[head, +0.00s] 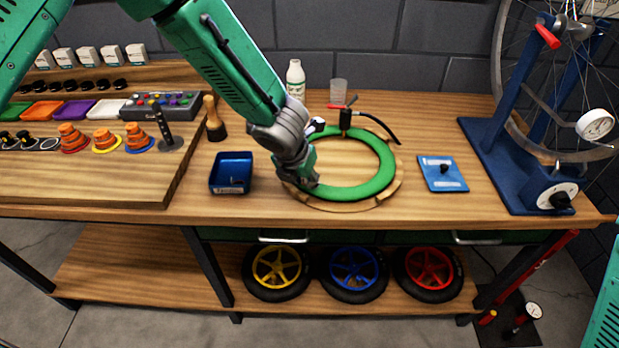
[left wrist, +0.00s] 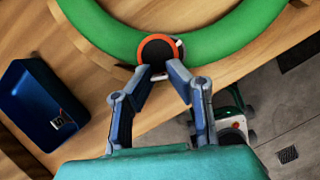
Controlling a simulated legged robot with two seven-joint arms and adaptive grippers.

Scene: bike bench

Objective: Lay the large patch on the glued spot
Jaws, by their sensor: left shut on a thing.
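The large patch (left wrist: 158,48), a black disc with an orange rim, is at the tips of my left gripper (left wrist: 163,72). The fingers are shut on its near edge. In the left wrist view it overlaps the near part of the green tube (left wrist: 215,45); whether it touches the tube cannot be told. In the head view my left gripper (head: 303,180) is at the left front part of the green tube (head: 358,192), and the patch cannot be made out there. The glued spot cannot be seen. My right gripper is out of view.
The tube lies on a wooden ring (head: 345,206). A blue tray (head: 232,188) stands to its left, a blue plate with a black knob (head: 437,180) to its right. Behind are a pump head (head: 346,120), a white bottle (head: 295,80) and a cup (head: 338,92). A blue wheel stand (head: 490,160) is far right.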

